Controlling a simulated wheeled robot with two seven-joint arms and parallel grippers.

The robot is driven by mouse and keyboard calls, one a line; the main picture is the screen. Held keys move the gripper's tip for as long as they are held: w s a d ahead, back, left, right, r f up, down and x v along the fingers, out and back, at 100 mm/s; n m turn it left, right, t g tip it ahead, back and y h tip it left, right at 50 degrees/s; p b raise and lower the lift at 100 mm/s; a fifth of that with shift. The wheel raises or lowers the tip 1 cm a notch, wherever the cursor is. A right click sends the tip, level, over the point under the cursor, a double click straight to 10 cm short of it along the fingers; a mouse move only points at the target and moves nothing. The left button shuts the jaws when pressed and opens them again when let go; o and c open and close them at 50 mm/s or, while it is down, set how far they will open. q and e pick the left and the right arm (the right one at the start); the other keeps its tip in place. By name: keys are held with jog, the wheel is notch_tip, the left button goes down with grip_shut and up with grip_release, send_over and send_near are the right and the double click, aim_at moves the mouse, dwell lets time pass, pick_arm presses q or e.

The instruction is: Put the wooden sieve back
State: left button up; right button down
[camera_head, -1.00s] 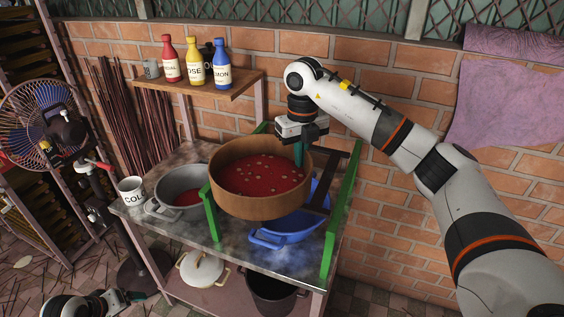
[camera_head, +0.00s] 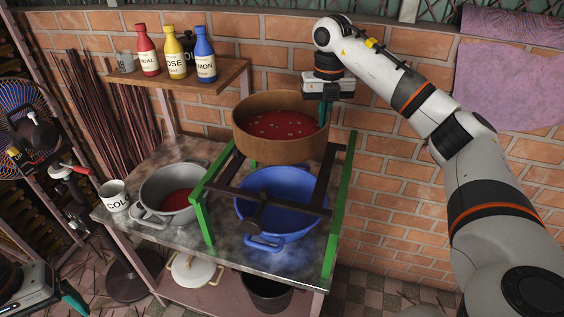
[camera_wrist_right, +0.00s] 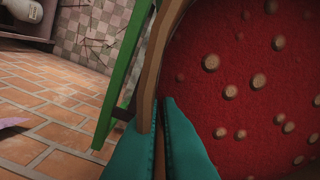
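The round wooden sieve (camera_head: 268,147) holds red powder with several small pale lumps. It is over the back part of the green-and-dark-wood stand (camera_head: 200,212), and I cannot tell if its underside touches the stand. My right gripper (camera_head: 324,112) is shut on the right side of its wall. In the right wrist view the teal fingers (camera_wrist_right: 164,110) pinch the wooden rim (camera_wrist_right: 152,70). My left gripper (camera_head: 76,298) shows only in part at the bottom left, apart from everything on the table; its opening is unclear.
A blue basin (camera_head: 262,243) sits under the stand's crossbars. A grey pot (camera_head: 152,190) with red powder and a white cup (camera_head: 114,195) are at left. Several bottles (camera_head: 206,60) stand on a wall shelf (camera_head: 225,80). The brick wall is close behind the sieve.

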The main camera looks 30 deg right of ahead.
notch_tip(320, 180, down, 10)
jog(key=p, duration=0.3)
jog(key=shift+s, duration=0.15)
jog(key=c, duration=1.8)
grip_release()
jog(key=shift+c, duration=0.2)
jog(key=shift+o, duration=1.1)
jog(key=shift+w+r, duration=0.1)
jog(key=shift+w, duration=0.15)
